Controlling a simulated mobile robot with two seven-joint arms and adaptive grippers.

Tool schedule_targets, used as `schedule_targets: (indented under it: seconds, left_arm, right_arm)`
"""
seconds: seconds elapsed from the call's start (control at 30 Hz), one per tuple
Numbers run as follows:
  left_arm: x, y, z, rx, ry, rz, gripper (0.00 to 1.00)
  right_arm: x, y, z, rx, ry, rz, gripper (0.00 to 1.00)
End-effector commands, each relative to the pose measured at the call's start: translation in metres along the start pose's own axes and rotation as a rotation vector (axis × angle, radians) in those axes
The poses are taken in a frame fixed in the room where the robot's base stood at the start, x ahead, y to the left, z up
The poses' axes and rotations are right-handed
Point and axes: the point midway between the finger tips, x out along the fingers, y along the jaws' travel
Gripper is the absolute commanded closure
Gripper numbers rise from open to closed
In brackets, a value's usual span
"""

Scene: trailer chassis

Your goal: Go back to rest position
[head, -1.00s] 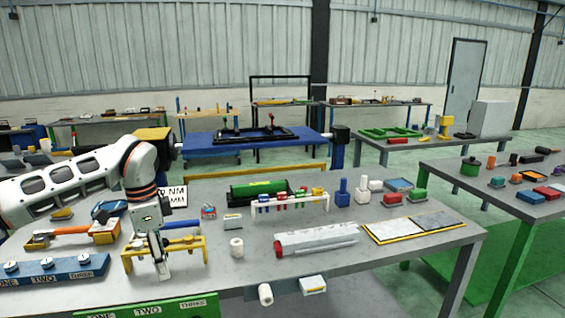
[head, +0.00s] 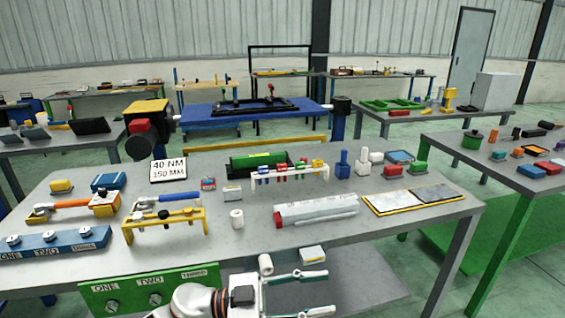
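My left gripper (head: 322,292) is low at the bottom middle of the head view, in front of the near table's front edge. Its two fingers point right and are spread apart, with nothing between them. Part of my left arm shows beside it at the bottom edge. A yellow stand (head: 165,222) is on the grey table (head: 330,240), well away from the gripper. A blue-handled tool (head: 180,197) lies at the stand; its exact contact is unclear. My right gripper is not in view.
A blue block marked ONE, TWO, THREE (head: 55,243) and an orange-handled tool (head: 72,204) are at the table's left. A green panel (head: 150,290) hangs at the front. A white roll (head: 265,264) and a small box (head: 312,254) sit close behind the gripper.

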Motion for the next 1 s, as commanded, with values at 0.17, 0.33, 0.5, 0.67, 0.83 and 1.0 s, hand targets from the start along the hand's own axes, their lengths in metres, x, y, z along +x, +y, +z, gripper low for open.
schedule_targets:
  seconds: [0.17, 0.33, 0.5, 0.67, 0.83, 1.0]
  left_arm:
    - [-0.025, -0.021, 0.011, -0.009, 0.061, -0.353, 0.62]
    - [-0.081, -0.03, 0.052, -0.049, -0.033, -0.681, 0.62]
    - [-0.157, -0.005, 0.115, -0.135, -0.25, -0.943, 0.62]
    - [-0.232, 0.059, 0.177, -0.253, -0.528, -1.091, 0.62]
    - [-0.287, 0.133, 0.215, -0.365, -0.77, -1.128, 0.62]
    - [-0.312, 0.174, 0.229, -0.422, -0.887, -1.12, 0.62]
  right_arm:
    - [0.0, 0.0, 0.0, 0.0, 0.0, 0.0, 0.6]
    - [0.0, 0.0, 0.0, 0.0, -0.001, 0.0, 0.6]
    - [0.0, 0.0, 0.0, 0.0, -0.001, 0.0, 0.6]
    - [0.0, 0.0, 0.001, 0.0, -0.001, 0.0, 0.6]
    - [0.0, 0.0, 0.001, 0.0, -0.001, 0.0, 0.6]
    - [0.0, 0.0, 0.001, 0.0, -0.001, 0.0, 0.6]
